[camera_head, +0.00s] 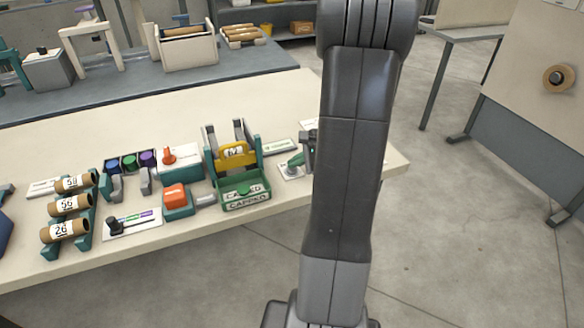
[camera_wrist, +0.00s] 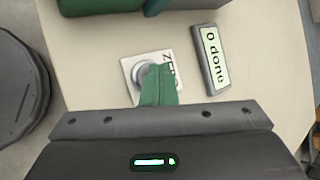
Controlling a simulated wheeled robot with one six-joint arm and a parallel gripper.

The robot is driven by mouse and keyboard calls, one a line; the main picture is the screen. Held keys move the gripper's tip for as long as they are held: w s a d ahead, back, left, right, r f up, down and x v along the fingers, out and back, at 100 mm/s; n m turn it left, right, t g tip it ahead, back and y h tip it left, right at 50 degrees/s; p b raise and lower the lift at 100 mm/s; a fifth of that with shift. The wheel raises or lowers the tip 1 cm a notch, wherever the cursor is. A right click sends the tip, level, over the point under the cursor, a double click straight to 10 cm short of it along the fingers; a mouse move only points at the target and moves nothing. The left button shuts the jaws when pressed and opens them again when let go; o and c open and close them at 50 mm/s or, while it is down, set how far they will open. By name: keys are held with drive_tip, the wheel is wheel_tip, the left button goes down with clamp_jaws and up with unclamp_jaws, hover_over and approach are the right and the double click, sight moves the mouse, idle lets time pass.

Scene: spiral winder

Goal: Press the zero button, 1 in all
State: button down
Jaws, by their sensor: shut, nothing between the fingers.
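The ZERO plate (camera_wrist: 130,67) is a small white square with a round grey button (camera_wrist: 142,73) on it. In the wrist view my gripper (camera_wrist: 158,84) has its green fingers together and empty, with their tips over the right part of the button. I cannot tell whether they touch it. A display reading "0 done" (camera_wrist: 211,60) stands to the right of the plate. In the head view the green fingers of my gripper (camera_head: 294,160) show just left of my arm, above the white plate (camera_head: 287,173). The button is not clear there.
The green "CAPPED" tray (camera_head: 245,202) and the yellow-topped winder (camera_head: 236,155) stand left of my gripper. Labelled tubes (camera_head: 70,205) lie on a rack at the far left. The table's front edge (camera_head: 150,238) is near; open floor lies to the right.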

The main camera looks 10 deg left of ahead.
sight(296, 170)
drive_tip(key=shift+r+p, duration=0.55)
drive_tip(key=shift+r, duration=0.25)
wheel_tip(296, 170, up, 5)
drive_tip(key=p, duration=0.4)
idle(0.7)
